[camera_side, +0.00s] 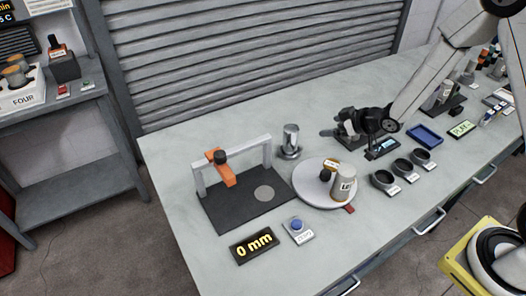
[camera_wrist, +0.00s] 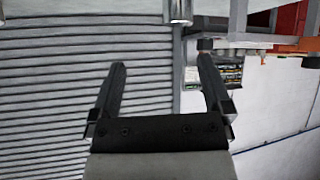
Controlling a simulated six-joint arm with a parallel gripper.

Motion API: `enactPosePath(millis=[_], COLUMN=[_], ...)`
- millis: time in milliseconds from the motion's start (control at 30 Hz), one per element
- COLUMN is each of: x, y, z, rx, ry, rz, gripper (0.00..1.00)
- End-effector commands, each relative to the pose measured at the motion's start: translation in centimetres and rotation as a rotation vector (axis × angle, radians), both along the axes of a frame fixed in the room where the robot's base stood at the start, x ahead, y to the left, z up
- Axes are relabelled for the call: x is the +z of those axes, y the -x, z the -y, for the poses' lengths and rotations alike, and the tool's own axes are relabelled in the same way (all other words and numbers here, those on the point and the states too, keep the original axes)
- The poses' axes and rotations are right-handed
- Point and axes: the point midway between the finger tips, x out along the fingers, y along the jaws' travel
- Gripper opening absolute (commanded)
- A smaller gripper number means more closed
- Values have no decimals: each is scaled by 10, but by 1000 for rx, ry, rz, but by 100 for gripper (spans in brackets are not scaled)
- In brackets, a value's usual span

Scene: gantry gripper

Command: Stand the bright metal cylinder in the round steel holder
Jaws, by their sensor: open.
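The bright metal cylinder (camera_side: 291,136) stands upright in the round steel holder (camera_side: 291,154) behind the turntable in the side view. The holder's low rim shows around the cylinder's foot. My gripper (camera_side: 334,132) is to the right of the cylinder, apart from it, with its fingers pointing left. In the wrist view my gripper (camera_wrist: 162,66) is open, with nothing between its fingers. Part of a shiny metal cylinder (camera_wrist: 178,11) shows at the top edge there, beyond the fingertips; the rest is cut off.
A small gantry (camera_side: 232,160) on a dark plate stands left of the holder. A round white turntable (camera_side: 312,196) carrying a labelled can (camera_side: 344,184) is in front. Several dark cups (camera_side: 403,168) stand to the right. The bench's back-left area is clear.

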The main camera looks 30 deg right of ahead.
Motion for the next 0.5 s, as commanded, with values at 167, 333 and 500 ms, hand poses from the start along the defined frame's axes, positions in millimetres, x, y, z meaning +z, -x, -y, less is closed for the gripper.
enactPosePath(millis=[167, 333, 500], x=[21, 37, 49], y=[27, 65, 111], z=[0, -3, -13], rx=[-105, -197, -267], ry=[64, 94, 96], rz=[-131, -274, -429], gripper=[100, 100, 100])
